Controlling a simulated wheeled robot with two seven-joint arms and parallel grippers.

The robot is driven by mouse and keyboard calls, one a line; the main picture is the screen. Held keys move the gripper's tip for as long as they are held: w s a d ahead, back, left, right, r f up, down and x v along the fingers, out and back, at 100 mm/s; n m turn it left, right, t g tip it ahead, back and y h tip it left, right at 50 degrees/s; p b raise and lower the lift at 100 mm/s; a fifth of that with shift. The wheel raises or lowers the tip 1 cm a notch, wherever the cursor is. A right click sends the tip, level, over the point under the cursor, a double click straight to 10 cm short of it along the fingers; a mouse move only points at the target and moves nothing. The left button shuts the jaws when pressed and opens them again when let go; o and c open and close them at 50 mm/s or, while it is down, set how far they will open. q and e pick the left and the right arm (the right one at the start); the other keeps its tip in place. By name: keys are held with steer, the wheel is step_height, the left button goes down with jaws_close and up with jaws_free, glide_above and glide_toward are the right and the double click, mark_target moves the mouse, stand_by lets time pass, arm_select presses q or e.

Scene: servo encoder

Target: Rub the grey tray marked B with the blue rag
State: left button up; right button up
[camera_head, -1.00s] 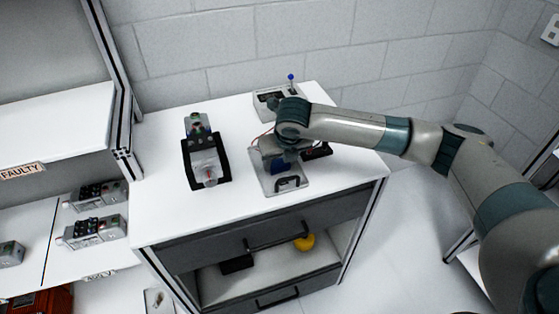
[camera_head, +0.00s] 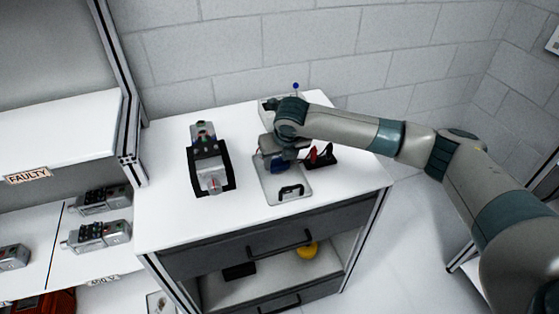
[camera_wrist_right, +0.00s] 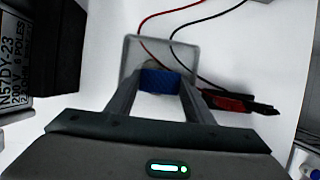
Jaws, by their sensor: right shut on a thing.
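The grey tray (camera_head: 297,180) lies on the white cabinet top and has a black handle at its front edge. Its B mark cannot be read. My right gripper (camera_head: 273,162) is over the left part of the tray, pointing down, its tips partly hidden by the wrist. In the right wrist view the gripper (camera_wrist_right: 158,88) is shut on the blue rag (camera_wrist_right: 160,80), a small bunched blue piece between the fingers. The tray (camera_wrist_right: 188,54) is beneath it there. Whether the rag touches the tray is unclear. My left gripper is not in view.
A device in a black cradle (camera_head: 228,176) stands left of the tray. Red and black probes (camera_head: 320,158) lie at its right, with wires beyond. A box with a blue-tipped lever (camera_head: 296,88) stands behind my wrist. The cabinet's front left top is clear.

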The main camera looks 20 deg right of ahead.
steer(key=shift+w, duration=0.1)
steer(key=shift+w+f, duration=0.1)
steer(key=shift+w, duration=1.8)
steer(key=shift+p, duration=0.6)
steer(key=shift+s, duration=0.1)
steer(key=s+p, duration=0.3)
steer(key=shift+s, duration=0.1)
steer(key=shift+s+f+p, duration=0.1)
steer(key=shift+s+p, duration=0.3)
